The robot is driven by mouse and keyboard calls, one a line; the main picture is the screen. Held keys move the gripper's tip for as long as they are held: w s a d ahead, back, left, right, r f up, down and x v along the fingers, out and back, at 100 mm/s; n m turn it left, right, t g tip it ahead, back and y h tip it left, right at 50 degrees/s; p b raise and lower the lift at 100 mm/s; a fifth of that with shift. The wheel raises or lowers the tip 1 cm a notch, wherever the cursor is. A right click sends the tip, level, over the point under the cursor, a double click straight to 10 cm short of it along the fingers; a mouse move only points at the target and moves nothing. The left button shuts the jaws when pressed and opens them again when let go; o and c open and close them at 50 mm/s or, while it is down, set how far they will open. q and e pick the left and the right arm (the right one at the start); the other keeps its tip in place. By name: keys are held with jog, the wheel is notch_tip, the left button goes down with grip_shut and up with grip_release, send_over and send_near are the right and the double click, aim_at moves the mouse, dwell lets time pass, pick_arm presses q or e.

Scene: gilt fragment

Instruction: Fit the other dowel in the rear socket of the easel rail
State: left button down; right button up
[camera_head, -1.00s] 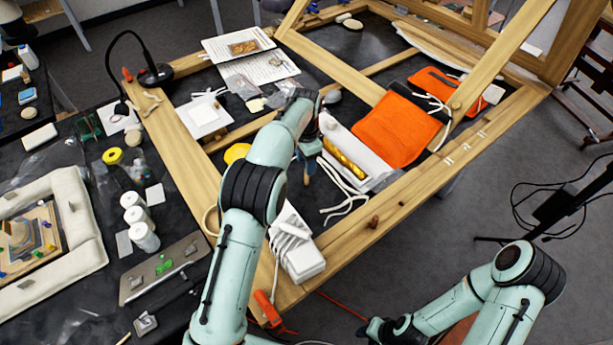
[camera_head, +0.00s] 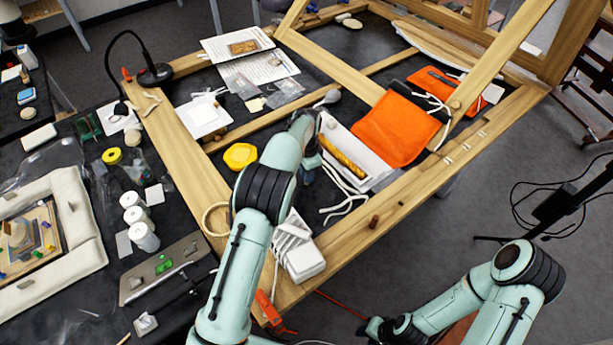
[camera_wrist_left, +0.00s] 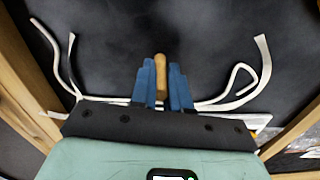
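A wooden dowel (camera_wrist_left: 160,76) sits between the blue fingers of my left gripper (camera_wrist_left: 162,85) in the left wrist view; both fingers appear to touch it. In the head view my left gripper (camera_head: 309,176) is over the dark table beside the white tray, mostly hidden by my arm. The easel rail (camera_head: 440,170) is the long wooden beam at the front right. A brown dowel (camera_head: 374,221) stands up from it, and a small dark socket (camera_head: 401,203) shows to its upper right. My right gripper (camera_head: 376,328) is low at the bottom edge, its fingers unclear.
A white tray (camera_head: 377,182) with a yellow item and an orange cloth (camera_head: 396,130) lie inside the frame. White cords (camera_head: 345,207) lie near my left gripper. A white block (camera_head: 302,262) sits at the front corner. A yellow dish (camera_head: 240,155) lies to the left.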

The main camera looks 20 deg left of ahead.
pick_arm(q)
jog(key=shift+r, duration=0.1)
notch_tip(320, 180, up, 20)
dwell(0.7)
